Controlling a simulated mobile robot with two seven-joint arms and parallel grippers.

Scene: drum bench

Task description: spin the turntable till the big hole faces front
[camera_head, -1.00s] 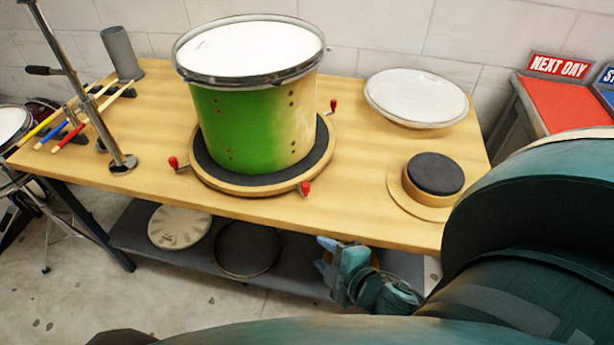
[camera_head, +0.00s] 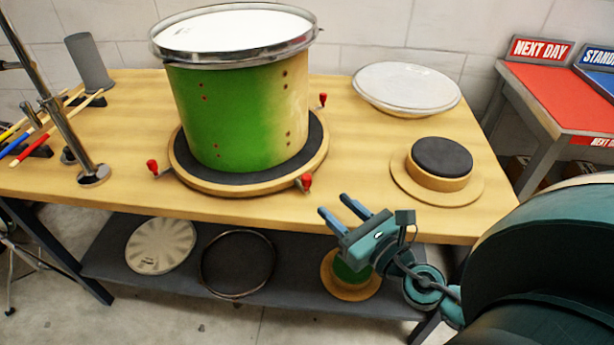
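The turntable (camera_head: 190,183) is a round wooden disc with a dark pad and several red-knobbed handles on its rim. One red handle (camera_head: 304,182) is at its front right, another (camera_head: 152,168) at its left, and one (camera_head: 322,100) at its back right. A green-to-cream drum shell (camera_head: 235,125) with a white head and chrome hoop stands upright on it. Small dark red dots show on its side; no big hole is visible on the side facing me. My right gripper (camera_head: 335,211) is open and empty by the bench's front edge, apart from the turntable. My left gripper is out of view.
A metal stand post (camera_head: 70,135) and drumsticks (camera_head: 62,123) are at the bench's left, with a grey cylinder (camera_head: 90,63) behind. A drumhead (camera_head: 407,86) and a round dark-topped block (camera_head: 442,158) lie right. The lower shelf (camera_head: 190,272) holds round parts.

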